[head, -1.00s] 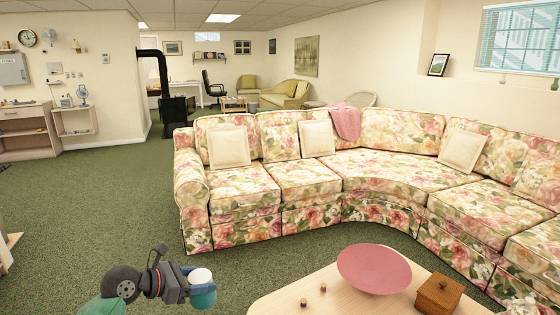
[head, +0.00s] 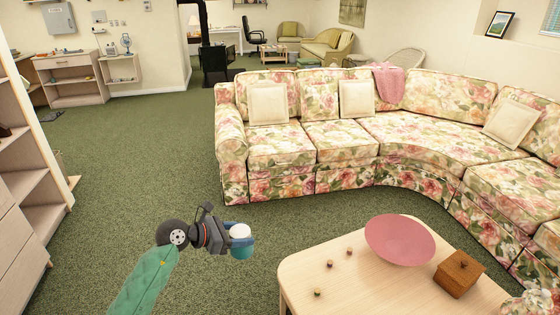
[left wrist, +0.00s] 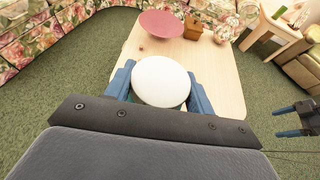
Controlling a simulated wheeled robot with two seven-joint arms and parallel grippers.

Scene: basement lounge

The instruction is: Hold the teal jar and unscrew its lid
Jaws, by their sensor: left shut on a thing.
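My left gripper (head: 238,241) is shut on the teal jar (head: 242,251) and holds it upright in the air, left of the coffee table in the head view. The jar's white lid (head: 240,230) is on top of the teal body.
The wooden coffee table (head: 345,295) holds a pink bowl (head: 399,240), a wooden box (head: 458,273) and several small round pieces. A floral sectional sofa (head: 340,140) stands behind it. A shelf unit (head: 35,160) is at the left. The green carpet (head: 130,150) between is clear.

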